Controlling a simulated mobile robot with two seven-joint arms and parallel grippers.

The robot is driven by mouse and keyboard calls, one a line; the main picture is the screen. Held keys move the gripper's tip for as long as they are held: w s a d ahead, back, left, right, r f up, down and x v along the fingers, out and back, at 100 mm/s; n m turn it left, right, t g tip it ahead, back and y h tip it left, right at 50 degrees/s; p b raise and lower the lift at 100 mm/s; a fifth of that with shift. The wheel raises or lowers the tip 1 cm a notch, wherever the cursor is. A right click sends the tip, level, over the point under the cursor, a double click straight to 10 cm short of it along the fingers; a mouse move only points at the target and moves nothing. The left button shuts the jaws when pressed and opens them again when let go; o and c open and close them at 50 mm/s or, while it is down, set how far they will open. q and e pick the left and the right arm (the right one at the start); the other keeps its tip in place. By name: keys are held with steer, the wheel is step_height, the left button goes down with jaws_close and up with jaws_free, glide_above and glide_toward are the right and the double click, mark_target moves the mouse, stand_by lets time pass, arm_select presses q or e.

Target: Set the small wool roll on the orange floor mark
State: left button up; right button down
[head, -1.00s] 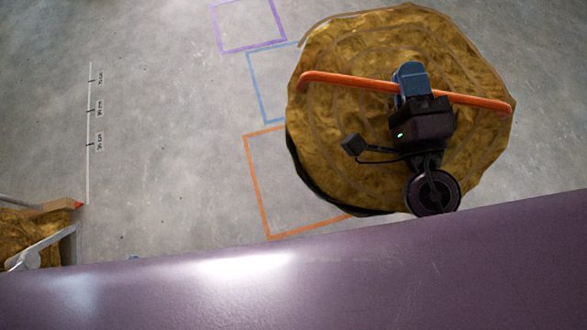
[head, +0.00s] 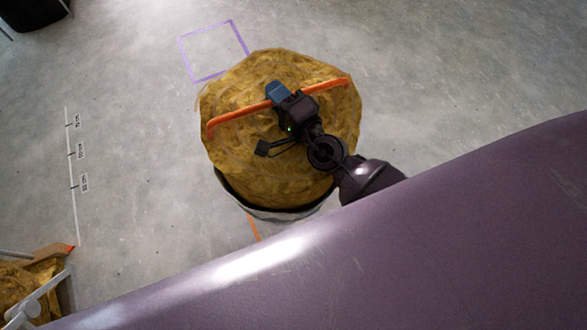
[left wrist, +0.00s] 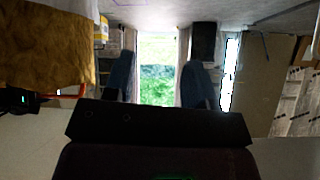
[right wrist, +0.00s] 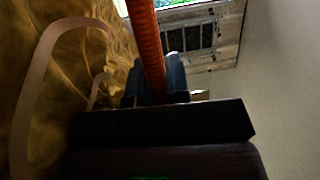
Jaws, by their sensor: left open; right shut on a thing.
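The wool roll (head: 235,155) is a yellow-brown cylinder seen from above, with an orange bar handle (head: 325,87) across its top. My right gripper (head: 278,93) is shut on this handle; the handle also shows between its fingers in the right wrist view (right wrist: 148,45). I cannot tell whether the roll touches the floor. A short piece of the orange floor mark (head: 253,228) shows just below the roll; the roll and my body hide the remainder. My left gripper (left wrist: 158,80) is open and empty in the left wrist view, right of the roll (left wrist: 45,40).
A purple floor mark (head: 185,58) lies behind the roll. A white scale line (head: 72,170) runs along the floor at left. More wool with a wooden piece and metal bars (head: 45,290) is at the lower left. Floor left and right of the roll is clear.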

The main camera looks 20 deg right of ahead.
mark_target(279, 78)
steer(key=shift+g, duration=0.5)
steer(key=w, duration=0.2)
steer(key=w+d+f+p, duration=0.1)
steer(key=w, duration=0.1)
steer(key=w+d+f+p, duration=0.1)
steer(key=w, duration=0.1)
steer(key=shift+d, duration=0.1)
steer(key=shift+w+d+f, duration=0.2)
steer(key=shift+w+d, duration=0.1)
steer(key=shift+d, duration=0.05)
steer(key=shift+w+f, duration=0.1)
steer(key=shift+f, duration=0.2)
arm_select(q)
steer(key=f+b, duration=0.1)
steer(key=b, duration=0.3)
steer(key=w+d+m+b, duration=0.1)
steer(key=b, duration=0.4)
steer(key=shift+w+f+m+t+h, duration=0.25)
steer(key=shift+f+m+t+h, duration=0.05)
steer(key=shift+f+t, duration=0.1)
arm_select(e)
step_height(279, 78, down, 20)
steer(key=shift+r, duration=0.15)
arm_select(q)
steer(key=shift+f+b, duration=0.1)
steer(key=shift+b, duration=0.2)
